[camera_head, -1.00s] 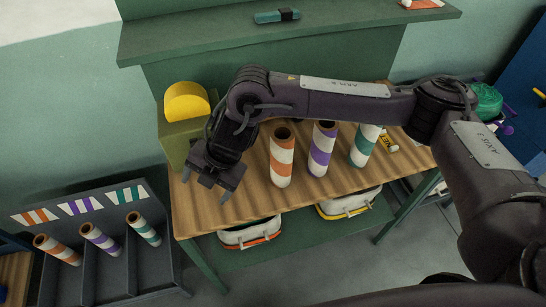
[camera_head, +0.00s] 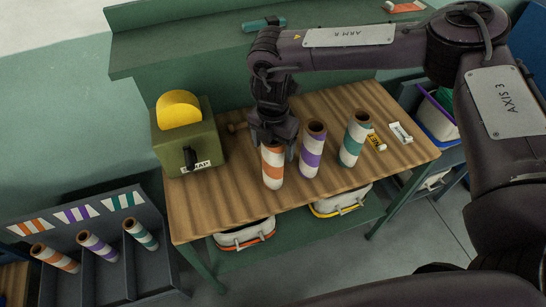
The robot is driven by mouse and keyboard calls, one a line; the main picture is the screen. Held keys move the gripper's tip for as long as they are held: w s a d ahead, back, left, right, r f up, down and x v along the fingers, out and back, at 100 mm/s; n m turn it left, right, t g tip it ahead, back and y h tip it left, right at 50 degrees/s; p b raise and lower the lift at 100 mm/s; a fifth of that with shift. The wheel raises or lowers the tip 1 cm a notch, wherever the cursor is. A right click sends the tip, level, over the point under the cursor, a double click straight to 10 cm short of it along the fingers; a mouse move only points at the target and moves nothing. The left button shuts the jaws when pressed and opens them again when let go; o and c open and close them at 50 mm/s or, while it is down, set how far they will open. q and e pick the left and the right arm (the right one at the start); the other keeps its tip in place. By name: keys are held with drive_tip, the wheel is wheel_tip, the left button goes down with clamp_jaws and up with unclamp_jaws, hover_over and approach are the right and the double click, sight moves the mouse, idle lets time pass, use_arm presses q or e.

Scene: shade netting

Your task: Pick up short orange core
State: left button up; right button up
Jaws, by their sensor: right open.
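An orange-and-white striped core (camera_head: 272,172) stands upright on the wooden table (camera_head: 205,200). My right gripper (camera_head: 274,150) is open over its top, and its fingers hide the core's upper end. I cannot tell whether the fingers touch it. Another orange-and-white core (camera_head: 58,260) leans in the left compartment of the grey rack (camera_head: 150,268) at the lower left. My left gripper is not in view.
A purple striped core (camera_head: 312,152) and a green striped core (camera_head: 354,142) stand close to the right of the orange one. A green box with a yellow top (camera_head: 187,140) stands at the table's left. The front left of the table is clear.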

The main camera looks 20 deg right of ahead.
drive_tip(key=shift+f, duration=0.85)
drive_tip(key=c, duration=1.5)
drive_tip(key=shift+r, duration=0.1)
